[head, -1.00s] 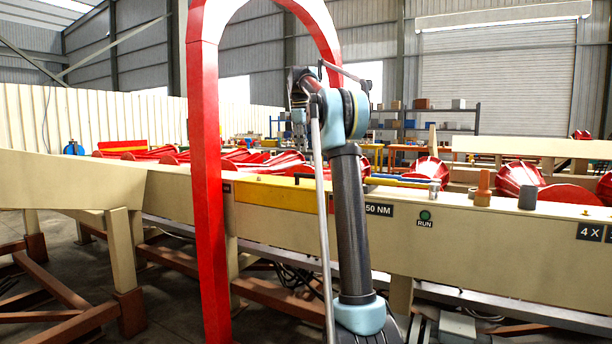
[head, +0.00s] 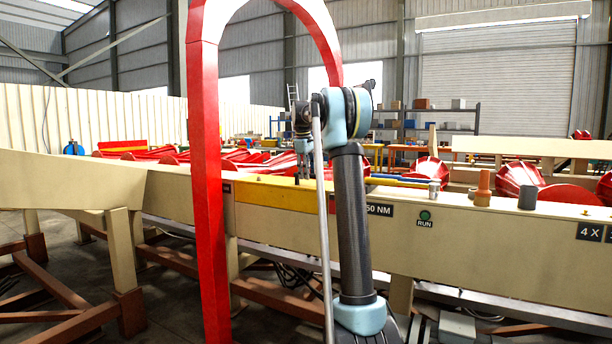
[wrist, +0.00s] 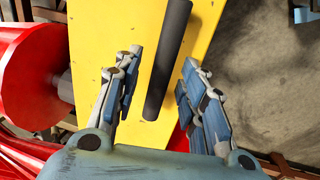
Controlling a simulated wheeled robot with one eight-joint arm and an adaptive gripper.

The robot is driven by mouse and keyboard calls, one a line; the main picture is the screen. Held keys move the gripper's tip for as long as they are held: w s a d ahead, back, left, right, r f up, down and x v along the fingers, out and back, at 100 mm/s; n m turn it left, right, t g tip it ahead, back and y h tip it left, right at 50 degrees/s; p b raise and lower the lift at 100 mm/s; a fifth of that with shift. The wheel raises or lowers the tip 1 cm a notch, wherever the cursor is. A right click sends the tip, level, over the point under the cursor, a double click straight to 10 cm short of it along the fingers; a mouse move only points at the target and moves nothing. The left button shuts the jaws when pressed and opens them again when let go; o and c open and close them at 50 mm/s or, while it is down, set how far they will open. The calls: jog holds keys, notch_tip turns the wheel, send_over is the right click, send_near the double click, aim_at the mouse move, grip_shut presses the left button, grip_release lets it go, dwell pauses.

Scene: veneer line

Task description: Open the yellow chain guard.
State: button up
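The yellow chain guard (head: 268,194) is a long yellow cover set in the top of the cream machine beam, and it looks closed. In the wrist view the guard (wrist: 110,30) fills the middle, with a black bar handle (wrist: 168,60) running across it. My gripper (wrist: 159,62) is open, with one finger on each side of the handle as seen from the wrist. I cannot tell if the fingers touch the handle or the guard. In the head view my gripper (head: 304,172) points down over the guard, hiding much of the handle.
A red arch (head: 207,180) stands in front of the beam (head: 490,230), left of my arm. Red rollers (head: 520,180) lie behind the beam, and one red cylinder (wrist: 35,78) is close beside the guard. An orange-brown post (head: 483,187) stands on the beam at right.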

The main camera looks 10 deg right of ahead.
grip_shut()
jog(key=shift+r, duration=0.1)
